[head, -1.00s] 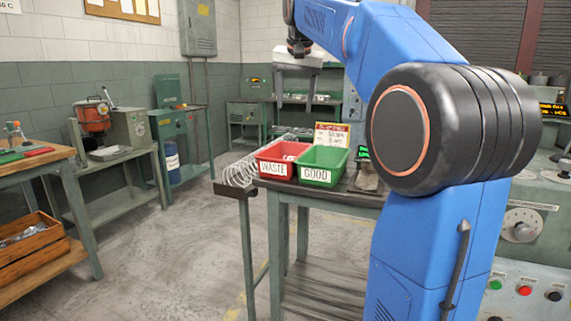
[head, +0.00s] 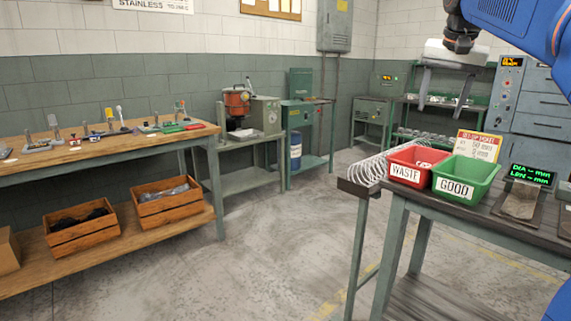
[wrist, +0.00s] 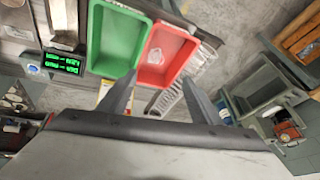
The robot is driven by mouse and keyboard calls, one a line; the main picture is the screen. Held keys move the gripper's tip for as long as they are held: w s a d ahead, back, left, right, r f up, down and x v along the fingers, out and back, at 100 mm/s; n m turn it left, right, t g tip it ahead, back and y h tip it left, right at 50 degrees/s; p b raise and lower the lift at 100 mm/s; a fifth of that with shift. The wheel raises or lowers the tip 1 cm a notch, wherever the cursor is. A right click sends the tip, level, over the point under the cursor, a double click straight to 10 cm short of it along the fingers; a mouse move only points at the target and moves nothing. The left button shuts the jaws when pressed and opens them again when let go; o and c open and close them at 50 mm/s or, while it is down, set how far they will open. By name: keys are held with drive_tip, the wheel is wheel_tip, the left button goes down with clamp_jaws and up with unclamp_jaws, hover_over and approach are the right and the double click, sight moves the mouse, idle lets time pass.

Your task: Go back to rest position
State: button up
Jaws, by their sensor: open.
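My gripper (head: 452,102) is open, with its two fingers pointing down at the upper right of the head view. In the wrist view my gripper (wrist: 160,78) has its fingers spread wide with nothing between them. Beyond the fingertips and apart from them are the green GOOD bin (wrist: 119,43) and the red WASTE bin (wrist: 150,66). The red bin (head: 407,178) holds some pale pieces. The green bin (head: 468,176) looks empty. My blue arm shows only in part at the right edge of the head view.
The bins stand on a dark-topped table (head: 420,202) with a wire coil (head: 366,170) at its left end and a green-lit display (head: 531,176) at right. A wooden workbench (head: 135,142) with crates below stands left. The concrete floor (head: 270,245) between them is clear.

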drive_tip(key=s+a+f+n, duration=0.2)
drive_tip(key=s+a+f, duration=0.2)
drive_tip(key=s+f, duration=0.6)
drive_tip(key=s+a+f+n+y, duration=0.1)
drive_tip(key=s+a+f+n, duration=0.2)
drive_tip(key=s+f, duration=0.7)
drive_tip(key=s+a+f+n, duration=0.2)
drive_tip(key=s+a+f, duration=0.4)
drive_tip(key=f, duration=1.2)
drive_tip(key=s, duration=0.4)
drive_tip(key=shift+s+a+f+n+y, duration=0.15)
drive_tip(key=shift+a+f+n+y, duration=0.05)
drive_tip(key=shift+a+n+y, duration=0.15)
